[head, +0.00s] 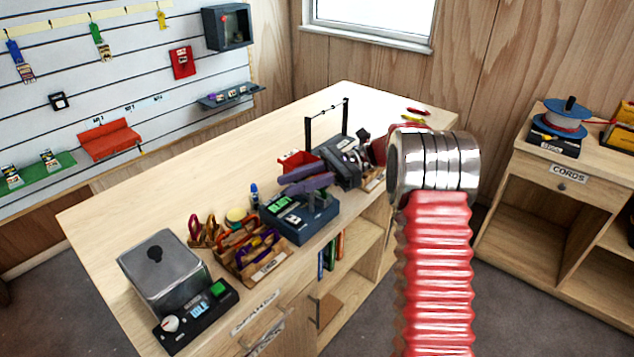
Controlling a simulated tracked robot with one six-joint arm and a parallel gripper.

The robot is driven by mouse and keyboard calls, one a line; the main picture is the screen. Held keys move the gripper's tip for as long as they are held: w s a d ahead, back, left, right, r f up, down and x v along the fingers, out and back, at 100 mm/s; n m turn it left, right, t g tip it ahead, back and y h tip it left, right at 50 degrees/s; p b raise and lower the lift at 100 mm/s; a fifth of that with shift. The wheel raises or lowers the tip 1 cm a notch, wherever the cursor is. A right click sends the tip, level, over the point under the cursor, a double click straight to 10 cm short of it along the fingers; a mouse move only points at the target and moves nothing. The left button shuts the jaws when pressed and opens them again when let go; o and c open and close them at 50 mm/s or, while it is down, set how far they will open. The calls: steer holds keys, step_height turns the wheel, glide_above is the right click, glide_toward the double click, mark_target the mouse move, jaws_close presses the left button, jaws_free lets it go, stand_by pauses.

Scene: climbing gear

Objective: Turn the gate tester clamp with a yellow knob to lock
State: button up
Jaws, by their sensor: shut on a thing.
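My arm's red ribbed sleeve and shiny metal joint fill the right middle of the head view. My gripper (366,137) shows only in small part, left of the metal joint, at a dark grey device (346,167) near the bench's right side. This device looks like the gate tester. The gripper is shut on its clamp, as far as the small view shows. The clamp's yellow knob is not visible; the gripper and wrist cover that spot. I cannot tell the clamp's angle.
A dark wire frame (327,117) stands behind the tester.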

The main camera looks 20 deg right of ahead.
steer(key=s+a+h, duration=0.1)
steer(key=s+a+r+n+h, duration=0.1)
steer(key=s+a, duration=0.1)
steer(key=s+a+r+n+h, duration=0.1)
steer(key=s, duration=0.1)
steer(key=shift+s+a+r+h, duration=0.15)
steer(key=shift+s+h, duration=0.1)
steer(key=shift+h, duration=0.15)
jaws_close()
steer(key=s+d+f+n+t+h, duration=0.1)
steer(key=s+n+t+h, duration=0.3)
steer(key=s, duration=0.7)
steer(key=s+d+f+n+t+h, duration=0.1)
steer(key=s+d+n+t+h, duration=0.3)
steer(key=s+n+h, duration=0.5)
steer(key=shift+s+d+n+t, duration=0.25)
steer(key=shift+s+n+t, duration=0.05)
steer(key=shift+s, duration=1.4)
steer(key=shift+a, duration=0.1)
